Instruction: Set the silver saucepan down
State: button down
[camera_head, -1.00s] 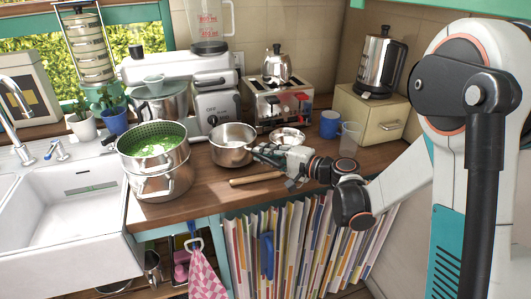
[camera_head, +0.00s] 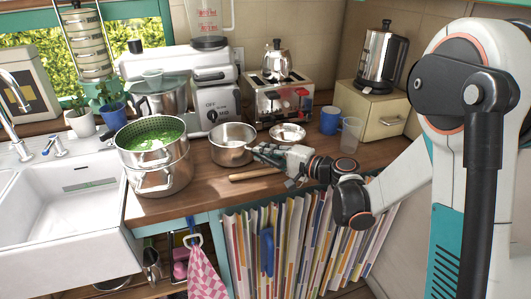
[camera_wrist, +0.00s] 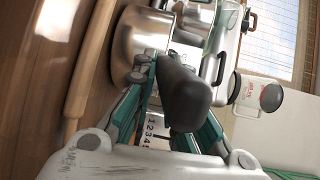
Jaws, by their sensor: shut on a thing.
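The silver saucepan (camera_head: 231,153) is upright at the middle of the wooden counter, right of the large steel pot. It also shows in the wrist view (camera_wrist: 130,45). My gripper (camera_head: 262,153) is to its right, its fingers closed around the saucepan's handle. In the wrist view the dark handle (camera_wrist: 185,92) runs between the fingers toward the camera. The saucepan's base is at or very close to the counter; I cannot tell if it touches.
A wooden rod-like handle (camera_head: 258,174) lies just in front. The steel pot (camera_head: 160,180) with green contents stands left. A small metal bowl (camera_head: 288,134), a clear cup (camera_head: 350,136), a blue mug (camera_head: 330,121) and a toaster (camera_head: 278,98) stand behind and right.

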jog(key=shift+f, duration=0.2)
dwell(0.5)
jog(key=c, duration=1.5)
grip_release()
jog(key=shift+c, duration=0.2)
jog(key=c, duration=0.4)
jog(key=shift+d, duration=0.1)
jog(key=v, duration=1.5)
jog(key=shift+b, duration=0.45)
